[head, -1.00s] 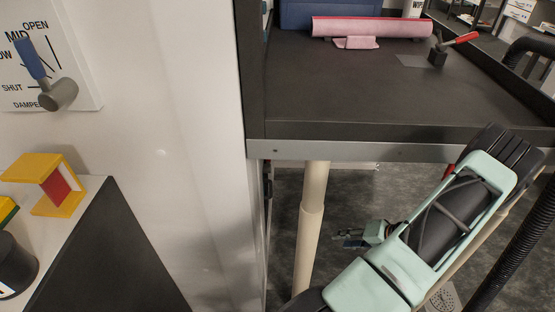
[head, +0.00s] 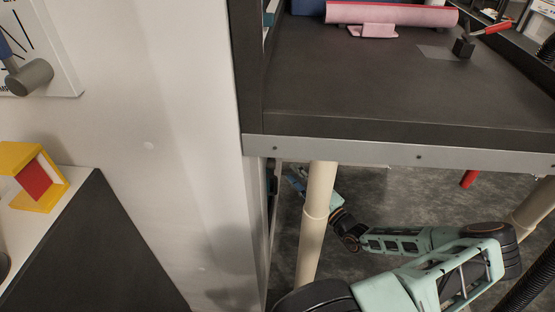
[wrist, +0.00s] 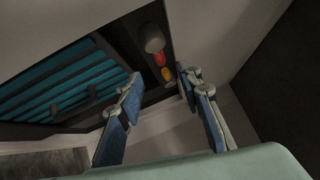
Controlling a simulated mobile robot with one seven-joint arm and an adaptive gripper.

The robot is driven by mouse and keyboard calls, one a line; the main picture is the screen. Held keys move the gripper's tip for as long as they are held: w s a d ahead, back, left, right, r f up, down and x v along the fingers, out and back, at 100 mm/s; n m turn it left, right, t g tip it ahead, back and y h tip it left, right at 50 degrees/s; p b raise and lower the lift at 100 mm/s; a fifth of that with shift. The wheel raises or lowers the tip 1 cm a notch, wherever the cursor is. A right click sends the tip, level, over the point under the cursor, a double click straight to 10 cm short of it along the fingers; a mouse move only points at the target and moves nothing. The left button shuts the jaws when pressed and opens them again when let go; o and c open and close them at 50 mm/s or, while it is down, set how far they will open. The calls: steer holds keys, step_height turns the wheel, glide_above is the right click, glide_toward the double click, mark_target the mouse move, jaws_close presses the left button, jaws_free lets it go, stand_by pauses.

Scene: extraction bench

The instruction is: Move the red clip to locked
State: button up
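A small red piece (wrist: 167,74) and a yellow one beside it show in the wrist view, on a dark strip below a rounded grey knob. The red piece may be the red clip; its position is too small to read. My gripper (wrist: 162,88) is open, its blue-padded fingers wide apart with nothing between them, pointing toward that strip. In the head view my gripper (head: 297,182) is below the bench top, next to the cabinet side, partly behind a cream leg. No locked marking is legible.
A teal ribbed panel (wrist: 65,80) in a dark frame lies left in the wrist view. The dark bench (head: 370,95) holds a pink roll (head: 390,14) and a red-handled clamp (head: 464,46). The cream leg (head: 317,215) stands near my arm. A yellow-red block (head: 36,180) sits at left.

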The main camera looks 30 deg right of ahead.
mark_target(272, 158)
steer(key=w+a+r+b, duration=0.1)
steer(key=w, duration=0.8)
steer(key=shift+a+b, duration=0.15)
steer(key=shift+b, duration=0.2)
steer(key=shift+r, duration=0.1)
steer(key=shift+c, duration=0.3)
jaws_close()
